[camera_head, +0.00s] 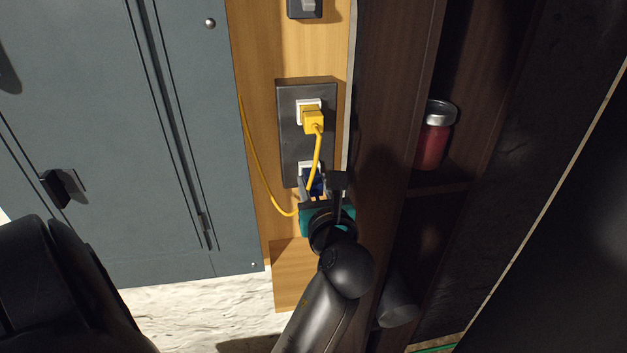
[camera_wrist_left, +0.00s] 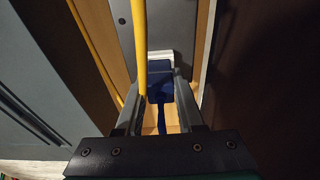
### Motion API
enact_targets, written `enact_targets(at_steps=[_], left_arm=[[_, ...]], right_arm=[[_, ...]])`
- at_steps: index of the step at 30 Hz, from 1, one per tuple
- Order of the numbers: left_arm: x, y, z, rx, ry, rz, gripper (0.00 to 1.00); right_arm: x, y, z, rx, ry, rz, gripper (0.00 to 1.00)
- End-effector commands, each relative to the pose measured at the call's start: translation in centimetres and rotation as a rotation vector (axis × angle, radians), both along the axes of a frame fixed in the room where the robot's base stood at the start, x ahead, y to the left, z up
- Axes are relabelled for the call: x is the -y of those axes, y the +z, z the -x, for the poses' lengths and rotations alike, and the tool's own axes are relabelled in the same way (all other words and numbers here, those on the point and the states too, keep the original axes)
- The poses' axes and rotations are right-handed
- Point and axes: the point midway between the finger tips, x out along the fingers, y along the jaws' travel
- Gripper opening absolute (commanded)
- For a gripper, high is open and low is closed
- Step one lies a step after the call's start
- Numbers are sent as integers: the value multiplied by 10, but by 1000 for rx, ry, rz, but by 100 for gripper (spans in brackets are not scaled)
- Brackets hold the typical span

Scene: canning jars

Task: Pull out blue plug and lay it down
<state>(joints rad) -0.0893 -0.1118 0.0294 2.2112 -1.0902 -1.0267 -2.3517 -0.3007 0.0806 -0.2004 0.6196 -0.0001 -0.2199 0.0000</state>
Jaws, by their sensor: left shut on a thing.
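A dark outlet panel (camera_head: 288,147) is on the wooden strip, with a white socket at its top and another at its bottom. The blue plug (camera_head: 317,184) is at the lower socket, largely hidden by my gripper. In the left wrist view the blue plug (camera_wrist_left: 160,90) sits between the two fingers, its blue cord hanging down. My left gripper (camera_head: 313,187) is shut on it. I cannot tell whether the plug is fully seated. My right gripper is not in view.
A yellow plug (camera_head: 313,121) is in the upper socket. Its yellow cord (camera_wrist_left: 140,45) hangs down past my left gripper, close to the fingers. A grey cabinet (camera_head: 110,130) is to the left. A red jar (camera_head: 433,140) stands on a dark shelf to the right.

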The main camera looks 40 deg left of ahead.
Motion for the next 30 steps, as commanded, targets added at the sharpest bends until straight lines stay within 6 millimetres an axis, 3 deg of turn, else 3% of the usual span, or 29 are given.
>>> enact_targets(at_steps=[18, 30], left_arm=[[24, 1, 19, -1, -1, -1, 0], [26, 1, 21, 2, -1, -1, 0]], right_arm=[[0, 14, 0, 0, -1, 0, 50], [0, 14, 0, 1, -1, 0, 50]])
